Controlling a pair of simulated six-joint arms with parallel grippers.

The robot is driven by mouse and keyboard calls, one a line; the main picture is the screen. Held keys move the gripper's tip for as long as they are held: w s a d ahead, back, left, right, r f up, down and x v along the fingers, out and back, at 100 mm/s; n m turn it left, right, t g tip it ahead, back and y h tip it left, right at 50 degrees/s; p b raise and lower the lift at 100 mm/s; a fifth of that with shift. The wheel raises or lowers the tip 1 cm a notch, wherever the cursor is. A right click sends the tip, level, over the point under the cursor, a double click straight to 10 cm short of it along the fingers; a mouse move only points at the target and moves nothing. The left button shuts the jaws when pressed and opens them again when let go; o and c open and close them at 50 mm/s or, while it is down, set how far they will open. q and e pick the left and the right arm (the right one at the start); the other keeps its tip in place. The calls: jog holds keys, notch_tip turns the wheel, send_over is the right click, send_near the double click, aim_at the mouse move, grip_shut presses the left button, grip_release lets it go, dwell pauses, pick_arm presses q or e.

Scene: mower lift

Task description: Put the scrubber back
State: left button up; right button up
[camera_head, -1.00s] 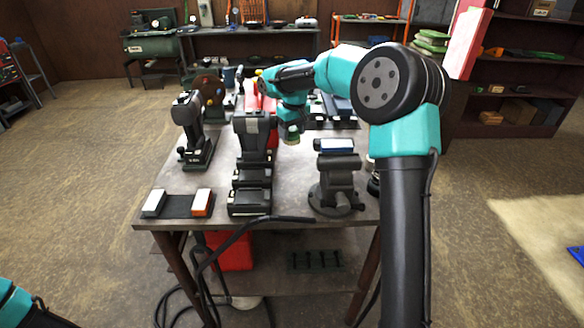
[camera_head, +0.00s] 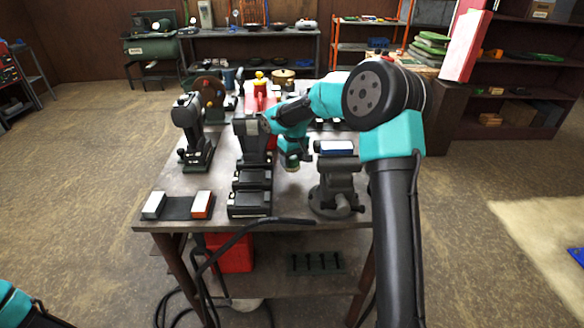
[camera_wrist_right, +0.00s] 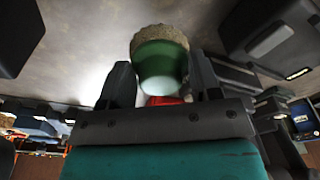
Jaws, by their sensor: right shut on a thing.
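The scrubber, a green round body with a brown bristly end, shows in the right wrist view (camera_wrist_right: 160,62) between the fingers of my right gripper (camera_wrist_right: 161,84). In the head view, my right gripper (camera_head: 292,152) holds the scrubber (camera_head: 293,163) over the middle of the workbench (camera_head: 215,178), bristly end lowest. I cannot tell whether it touches the bench top. My left gripper is out of view; only a bit of my left arm shows at the bottom left.
Left of the scrubber stand black charger-like units (camera_head: 250,190) and a dark upright tool (camera_head: 190,130). A grey vise (camera_head: 335,185) is to its right. A mat with white and orange blocks (camera_head: 178,205) lies at the front left. Red bottle-like object (camera_head: 262,95) stands behind.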

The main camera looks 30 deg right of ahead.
aim_at(292, 167)
jog(key=shift+f, duration=1.85)
jog(key=shift+f, duration=0.1)
jog(key=o, duration=0.9)
jog(key=r, duration=0.4)
jog(key=s+r, duration=0.1)
jog(key=r, duration=0.7)
jog(key=shift+s+r, duration=0.1)
jog(key=shift+s, duration=0.15)
